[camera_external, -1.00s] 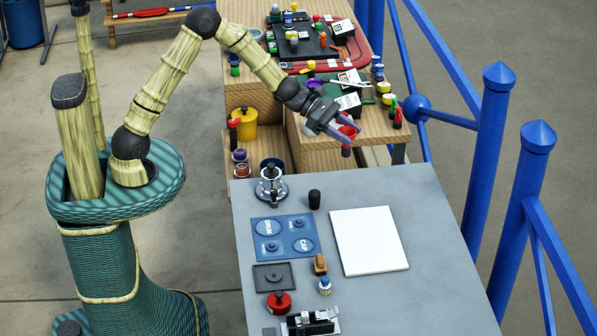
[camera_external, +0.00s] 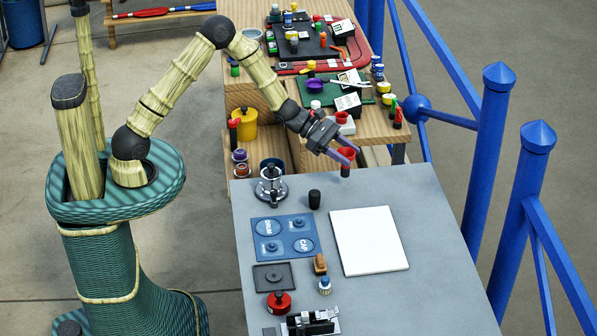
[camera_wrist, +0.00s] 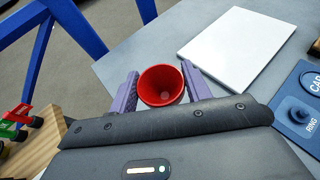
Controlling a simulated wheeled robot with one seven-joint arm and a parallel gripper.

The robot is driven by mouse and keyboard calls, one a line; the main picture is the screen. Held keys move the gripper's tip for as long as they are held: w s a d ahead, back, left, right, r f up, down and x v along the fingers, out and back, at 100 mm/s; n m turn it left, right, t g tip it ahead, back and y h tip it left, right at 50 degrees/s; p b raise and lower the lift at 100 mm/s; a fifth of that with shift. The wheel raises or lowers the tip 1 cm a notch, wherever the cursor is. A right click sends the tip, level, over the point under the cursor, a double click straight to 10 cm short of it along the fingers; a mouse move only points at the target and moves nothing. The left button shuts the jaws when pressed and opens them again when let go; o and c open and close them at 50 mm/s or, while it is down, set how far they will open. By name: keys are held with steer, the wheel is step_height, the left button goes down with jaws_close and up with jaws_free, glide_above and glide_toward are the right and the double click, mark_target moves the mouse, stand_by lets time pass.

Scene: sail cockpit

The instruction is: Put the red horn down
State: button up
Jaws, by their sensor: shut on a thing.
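The red horn (camera_external: 347,154) is between the purple fingers of my gripper (camera_external: 343,158), its wide red mouth facing up and a dark lower part below. In the wrist view the red horn (camera_wrist: 161,85) shows its open cup, with one finger of my gripper (camera_wrist: 160,92) on each side. My gripper is shut on it. The horn is over or near the far edge of the grey table (camera_external: 420,230); I cannot tell its exact height above the surface.
A white board (camera_external: 369,241) lies on the grey table, with a blue labelled mat (camera_external: 284,238) to its left. A black cup (camera_external: 314,199) and a metal stand (camera_external: 270,188) are near the table's far left. A cluttered wooden bench stands behind. Blue railings (camera_external: 490,150) run at right.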

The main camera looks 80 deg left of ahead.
steer(key=shift+f, duration=1.85)
steer(key=shift+f, duration=0.2)
steer(key=o, duration=1.1)
steer(key=shift+c, duration=0.2)
steer(key=shift+r, duration=0.2)
steer(key=b+v, duration=0.1)
steer(key=v, duration=1.1)
steer(key=shift+o, duration=0.2)
